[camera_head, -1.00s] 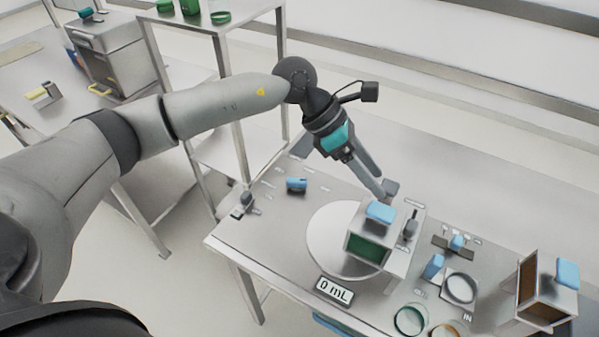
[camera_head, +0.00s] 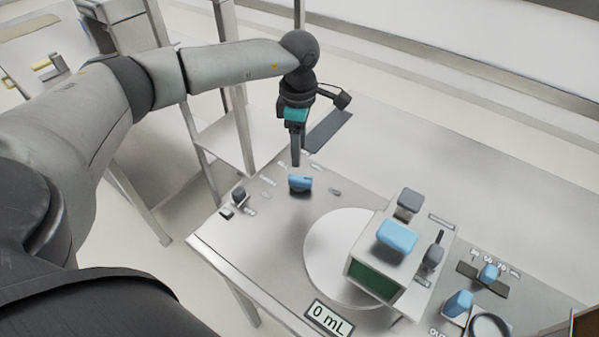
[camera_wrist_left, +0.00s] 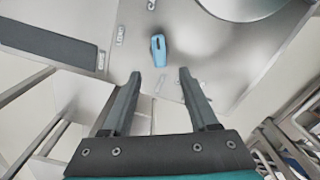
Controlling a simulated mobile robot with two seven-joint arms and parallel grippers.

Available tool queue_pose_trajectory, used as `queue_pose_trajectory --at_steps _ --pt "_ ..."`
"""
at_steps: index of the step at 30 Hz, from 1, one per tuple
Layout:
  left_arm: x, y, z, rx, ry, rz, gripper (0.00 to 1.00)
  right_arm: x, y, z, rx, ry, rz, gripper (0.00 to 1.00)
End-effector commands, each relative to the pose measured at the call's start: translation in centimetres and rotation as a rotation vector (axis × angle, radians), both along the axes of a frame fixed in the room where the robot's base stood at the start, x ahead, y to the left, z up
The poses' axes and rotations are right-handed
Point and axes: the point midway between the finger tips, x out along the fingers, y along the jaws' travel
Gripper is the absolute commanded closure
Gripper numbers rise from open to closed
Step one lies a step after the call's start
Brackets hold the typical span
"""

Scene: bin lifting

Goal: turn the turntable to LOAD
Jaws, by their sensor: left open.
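The turntable is a pale round disc (camera_head: 322,262) set in the steel table, partly covered by a box with a green front. Its edge also shows at the top of the left wrist view (camera_wrist_left: 238,8). A blue knob (camera_head: 300,183) sits on the table left of the disc, with small labels around it that I cannot read clearly here. In the left wrist view the blue knob (camera_wrist_left: 158,50) lies ahead of and between the fingertips. My left gripper (camera_head: 296,160) is open and empty, pointing down just behind the knob and apart from it. My right gripper is not in view.
The green-fronted box (camera_head: 374,280) with a blue top handle (camera_head: 397,237) stands on the disc's right part. A small dark switch (camera_head: 238,196) is at the table's left. A "0 mL" display (camera_head: 329,318) is at the front. More blue controls (camera_head: 458,303) sit at right.

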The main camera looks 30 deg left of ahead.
Motion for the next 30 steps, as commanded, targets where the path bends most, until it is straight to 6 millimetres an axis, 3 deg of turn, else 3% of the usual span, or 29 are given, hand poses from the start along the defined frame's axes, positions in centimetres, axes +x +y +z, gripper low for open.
queue_pose_trajectory --at_steps 6,12,25,30 --pt "-0.1 -0.1 -4.9 -0.001 0.002 0.001 0.4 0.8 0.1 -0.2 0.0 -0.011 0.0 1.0" --pt "0.0 -0.1 -7.8 -0.001 0.001 0.0 0.4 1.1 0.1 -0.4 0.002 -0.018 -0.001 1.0" --pt "0.0 0.0 -8.9 -0.002 -0.002 0.0 0.4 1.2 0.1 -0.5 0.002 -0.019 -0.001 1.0" --pt "0.0 0.0 -8.9 -0.002 -0.002 0.0 0.57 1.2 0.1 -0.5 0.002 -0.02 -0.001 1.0"
